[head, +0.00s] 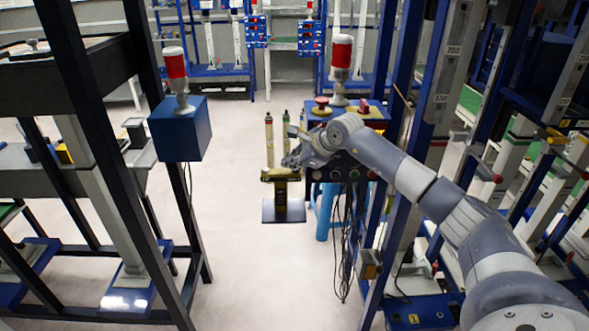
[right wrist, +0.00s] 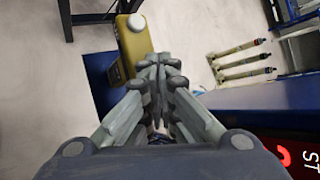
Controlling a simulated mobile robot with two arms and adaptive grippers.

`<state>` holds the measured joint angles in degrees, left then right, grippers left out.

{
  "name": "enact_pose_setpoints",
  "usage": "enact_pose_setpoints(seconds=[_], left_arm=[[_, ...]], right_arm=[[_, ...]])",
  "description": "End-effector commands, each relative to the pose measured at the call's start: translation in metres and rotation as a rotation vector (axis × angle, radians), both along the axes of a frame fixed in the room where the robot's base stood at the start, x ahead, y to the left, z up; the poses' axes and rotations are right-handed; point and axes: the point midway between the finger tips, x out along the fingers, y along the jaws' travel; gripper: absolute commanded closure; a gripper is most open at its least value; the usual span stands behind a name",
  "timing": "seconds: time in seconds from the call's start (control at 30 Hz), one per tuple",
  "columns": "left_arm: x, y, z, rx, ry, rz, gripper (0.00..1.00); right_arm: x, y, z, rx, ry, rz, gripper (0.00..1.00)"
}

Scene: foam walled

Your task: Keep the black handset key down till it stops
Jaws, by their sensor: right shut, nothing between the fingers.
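A yellow housing (right wrist: 138,45) shows just beyond my right fingertips in the right wrist view, with a white round knob (right wrist: 137,22) on it. In the head view a yellow-topped dark post (head: 281,175) on a blue plate stands just below my right gripper (head: 296,157). My right gripper's fingers (right wrist: 158,72) are together and empty, over the near end of the yellow housing. I cannot make out a black key; the fingers cover part of the housing. Whether the fingertips touch it I cannot tell. My left gripper is not in view.
A control box (head: 340,172) with buttons stands right beside the right gripper, cables hanging below it. Several thin upright cylinders (head: 269,140) stand behind. A blue box (head: 181,130) with a red lamp is at left.

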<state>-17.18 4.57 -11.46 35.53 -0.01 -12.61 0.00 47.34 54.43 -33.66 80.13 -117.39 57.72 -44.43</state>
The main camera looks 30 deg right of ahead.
Motion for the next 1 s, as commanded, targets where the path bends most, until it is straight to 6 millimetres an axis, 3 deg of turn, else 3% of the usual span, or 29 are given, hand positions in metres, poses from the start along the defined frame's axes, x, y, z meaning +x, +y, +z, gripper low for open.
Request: enact_pose_setpoints(seconds=[0.37,0.77,1.0], left_arm=[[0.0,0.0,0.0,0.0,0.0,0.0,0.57],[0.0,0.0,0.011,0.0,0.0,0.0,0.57],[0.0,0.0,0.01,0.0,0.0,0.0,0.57]], right_arm=[[-0.001,0.0,-0.002,0.0,0.005,0.001,1.0],[0.0,0.0,0.018,0.0,0.002,0.001,1.0],[0.0,0.0,0.019,0.0,0.001,0.0,1.0]])
